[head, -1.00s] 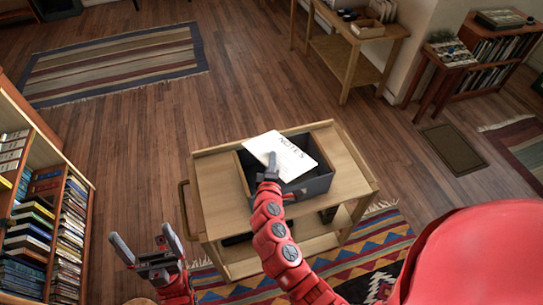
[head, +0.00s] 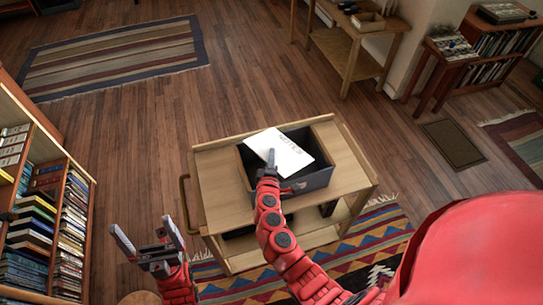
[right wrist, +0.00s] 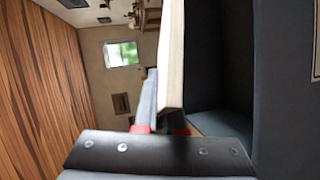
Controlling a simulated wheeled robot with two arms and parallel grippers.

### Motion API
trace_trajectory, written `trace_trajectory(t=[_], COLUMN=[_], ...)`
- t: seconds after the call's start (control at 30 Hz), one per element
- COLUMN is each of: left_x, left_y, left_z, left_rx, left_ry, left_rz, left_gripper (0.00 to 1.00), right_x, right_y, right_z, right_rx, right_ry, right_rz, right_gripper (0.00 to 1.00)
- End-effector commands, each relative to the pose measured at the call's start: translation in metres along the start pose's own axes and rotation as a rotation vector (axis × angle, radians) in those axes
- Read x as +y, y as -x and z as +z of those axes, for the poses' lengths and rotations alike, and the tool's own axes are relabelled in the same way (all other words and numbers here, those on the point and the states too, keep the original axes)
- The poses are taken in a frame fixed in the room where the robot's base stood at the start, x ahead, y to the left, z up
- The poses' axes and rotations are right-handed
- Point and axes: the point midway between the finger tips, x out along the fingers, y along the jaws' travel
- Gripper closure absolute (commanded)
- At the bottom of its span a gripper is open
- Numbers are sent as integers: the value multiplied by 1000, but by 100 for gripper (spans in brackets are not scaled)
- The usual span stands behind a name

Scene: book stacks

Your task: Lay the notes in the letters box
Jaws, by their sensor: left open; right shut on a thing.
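The notes (head: 284,150), a white sheet or pad with "NOTES" printed on it, are tilted over the open dark grey box (head: 317,180) on the wooden cart. My right gripper (head: 271,160) is shut on the near edge of the notes. In the right wrist view the notes (right wrist: 172,55) show edge-on between the fingers, beside the dark inside wall of the box (right wrist: 215,60). In the head view the notes hide part of the box's inside. My left gripper (head: 147,240) is open and empty, left of the cart.
The wooden cart (head: 215,180) has bare top on both sides of the box and a lower shelf. A bookcase (head: 45,150) stands at the left. A striped rug (head: 110,58) and a patterned rug (head: 375,240) lie on the floor. A side table (head: 345,55) stands at the back.

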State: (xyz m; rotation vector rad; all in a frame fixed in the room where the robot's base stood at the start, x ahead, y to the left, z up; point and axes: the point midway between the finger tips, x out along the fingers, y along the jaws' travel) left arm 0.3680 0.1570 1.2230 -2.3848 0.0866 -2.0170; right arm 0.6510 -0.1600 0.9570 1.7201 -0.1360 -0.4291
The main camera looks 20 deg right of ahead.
Motion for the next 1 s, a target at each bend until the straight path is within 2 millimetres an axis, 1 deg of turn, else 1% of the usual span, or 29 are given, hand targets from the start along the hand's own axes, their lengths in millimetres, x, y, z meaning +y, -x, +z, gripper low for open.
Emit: trace_trajectory(t=[0.23,0.3,0.37,0.4,0.43,0.73,0.83,0.9,0.97,1.0], left_x=[0,0,0,0,0,0,0,-1,0,0], left_y=[9,8,8,8,8,6,-2,-12,-1,1], left_z=[2,1,1,1,1,1,0,-2,0,0], left_rx=[0,0,0,0,0,0,0,0,1,0], left_ry=[0,0,0,0,0,0,0,0,0,0], left_rz=[0,0,0,0,0,0,0,0,0,0], left_gripper=[0,0,0,0,0,0,0,0,0,0], right_x=[-8,-6,-6,-6,-6,-4,2,11,2,2], right_y=[-2,-1,-1,-1,-1,-1,0,2,10,18], right_z=[1,1,1,1,1,0,0,-2,-2,-2], right_rx=[0,0,0,0,0,0,0,0,3,4], right_ry=[0,0,0,0,0,0,0,0,-1,-4], right_rz=[0,0,0,0,0,0,0,1,1,2], right_gripper=[100,84,73,66,63,63,63,63,63,63])
